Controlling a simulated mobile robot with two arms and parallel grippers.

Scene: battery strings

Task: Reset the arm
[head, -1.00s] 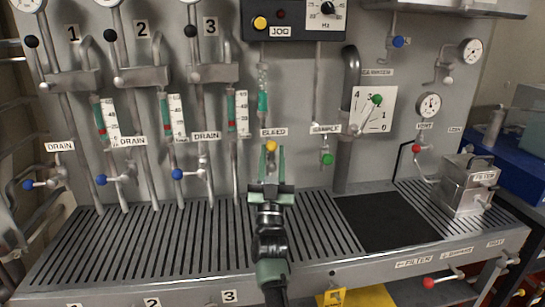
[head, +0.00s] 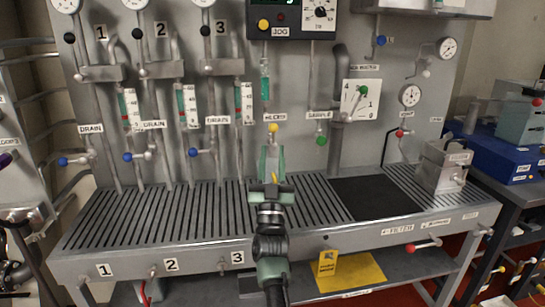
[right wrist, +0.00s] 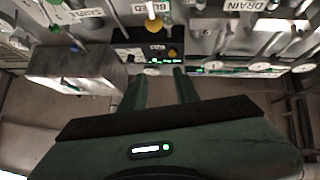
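My right gripper (head: 272,150) stands over the slotted deck (head: 150,215), in front of the panel, with its fingers pointing at the panel. In the right wrist view its two green fingers (right wrist: 160,74) are apart, with nothing between them. The yellow bleed knob (head: 273,128) is just beyond the fingertips, apart from them; it also shows in the right wrist view (right wrist: 154,25). A small yellow piece (head: 274,178) shows between the fingers in the head view; I cannot tell what it is. My left gripper is not in view.
A green sample knob (head: 321,141) is right of the bleed knob. Blue drain knobs (head: 127,157) and gauge tubes line the left panel. A metal filter box (head: 443,167) stands on the deck's right end. The black mat (head: 375,196) is bare.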

